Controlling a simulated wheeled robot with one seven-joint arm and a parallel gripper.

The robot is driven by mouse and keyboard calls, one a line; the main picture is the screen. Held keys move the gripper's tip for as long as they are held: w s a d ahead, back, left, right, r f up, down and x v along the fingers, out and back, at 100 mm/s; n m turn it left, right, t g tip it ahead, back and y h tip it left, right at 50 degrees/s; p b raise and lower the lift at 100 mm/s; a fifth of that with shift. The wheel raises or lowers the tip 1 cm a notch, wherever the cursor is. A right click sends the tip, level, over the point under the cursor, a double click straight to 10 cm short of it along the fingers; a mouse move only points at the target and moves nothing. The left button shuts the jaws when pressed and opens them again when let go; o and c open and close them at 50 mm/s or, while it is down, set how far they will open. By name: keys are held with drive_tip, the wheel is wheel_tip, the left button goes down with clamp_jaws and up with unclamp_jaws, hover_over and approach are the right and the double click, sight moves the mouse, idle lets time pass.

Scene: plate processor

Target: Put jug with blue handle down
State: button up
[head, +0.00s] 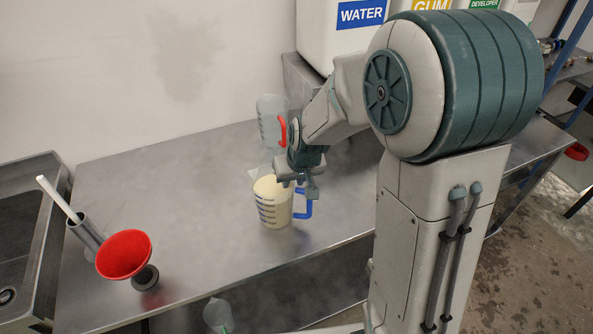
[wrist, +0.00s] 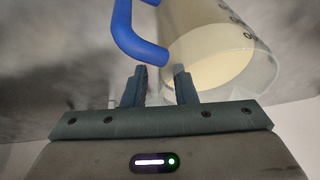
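The jug with the blue handle (head: 272,204) stands upright, apparently on the metal table, with pale yellow liquid in it. Its blue handle (head: 303,204) points right. My gripper (head: 298,190) is just above the jug's rim on the handle side. In the wrist view, the two fingers of my gripper (wrist: 160,82) are apart, with a gap between them. The blue handle (wrist: 138,40) and the jug (wrist: 235,60) lie just beyond the fingertips; the handle does not appear clamped. Contact between fingers and jug cannot be told.
A jug with a red handle (head: 270,118) is behind my gripper. A red funnel (head: 124,254) and a grey cylinder with a white stick (head: 86,232) are at left by the sink (head: 20,235). A white WATER container (head: 345,40) stands at the back. The table's left middle is clear.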

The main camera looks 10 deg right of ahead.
drive_tip(key=b+v, duration=0.1)
drive_tip(key=v, duration=1.1)
drive_tip(key=s+d+m, duration=0.1)
drive_tip(key=s+d, duration=0.2)
drive_tip(key=s, duration=0.5)
drive_tip(key=s+d+m+h, duration=0.1)
drive_tip(key=s+d, duration=0.3)
drive_tip(key=s, duration=0.4)
drive_tip(key=shift+s+d, duration=0.2)
drive_tip(key=shift+d, duration=0.1)
drive_tip(key=shift+a, duration=0.15)
